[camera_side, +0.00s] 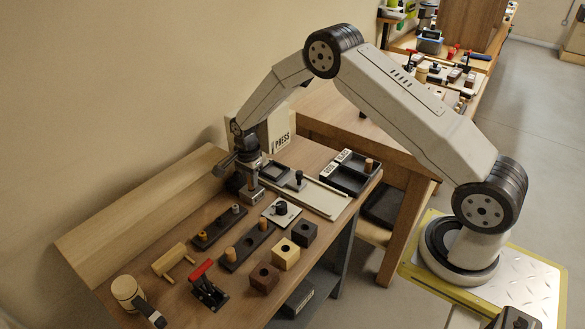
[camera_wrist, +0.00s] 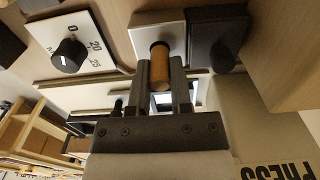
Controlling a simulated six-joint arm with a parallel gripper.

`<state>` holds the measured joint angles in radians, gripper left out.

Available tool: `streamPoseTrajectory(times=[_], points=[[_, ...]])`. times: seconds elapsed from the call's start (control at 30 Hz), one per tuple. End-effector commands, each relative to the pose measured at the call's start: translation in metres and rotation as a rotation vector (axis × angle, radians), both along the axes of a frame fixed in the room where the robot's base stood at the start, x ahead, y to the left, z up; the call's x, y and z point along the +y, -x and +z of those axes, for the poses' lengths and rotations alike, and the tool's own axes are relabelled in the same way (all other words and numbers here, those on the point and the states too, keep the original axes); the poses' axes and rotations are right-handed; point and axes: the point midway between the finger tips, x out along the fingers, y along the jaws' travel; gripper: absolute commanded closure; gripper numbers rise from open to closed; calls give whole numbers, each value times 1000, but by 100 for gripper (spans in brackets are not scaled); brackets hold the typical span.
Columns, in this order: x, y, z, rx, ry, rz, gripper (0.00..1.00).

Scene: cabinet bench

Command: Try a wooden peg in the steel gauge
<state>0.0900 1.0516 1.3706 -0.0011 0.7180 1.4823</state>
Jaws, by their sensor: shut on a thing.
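My gripper (camera_wrist: 161,85) is shut on a wooden peg (camera_wrist: 161,68), an orange-brown cylinder between the two fingers in the wrist view. The steel gauge (camera_wrist: 141,40), a pale metal block, lies right past the fingertips, and the peg's far end overlaps it. In the side view my gripper (camera_side: 250,183) points down over the gauge (camera_side: 252,196) at the back of the bench. The fingers hide the peg there. I cannot tell whether the peg's end is inside the gauge's hole or only above it.
A dark block with a knob (camera_wrist: 217,38) stands close beside the gauge. A dial plate (camera_side: 281,212) is in front. Two dark peg racks (camera_side: 212,232), hole cubes (camera_side: 264,278) and a red-handled clamp (camera_side: 208,287) fill the bench. A PRESS box (camera_side: 278,132) stands behind.

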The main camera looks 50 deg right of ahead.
Motion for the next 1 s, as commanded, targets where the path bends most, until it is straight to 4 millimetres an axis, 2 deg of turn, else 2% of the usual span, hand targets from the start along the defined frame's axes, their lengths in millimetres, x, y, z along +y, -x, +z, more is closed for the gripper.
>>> streamPoseTrajectory(times=[1.0], points=[[0,0,-8,1,0,0,100]])
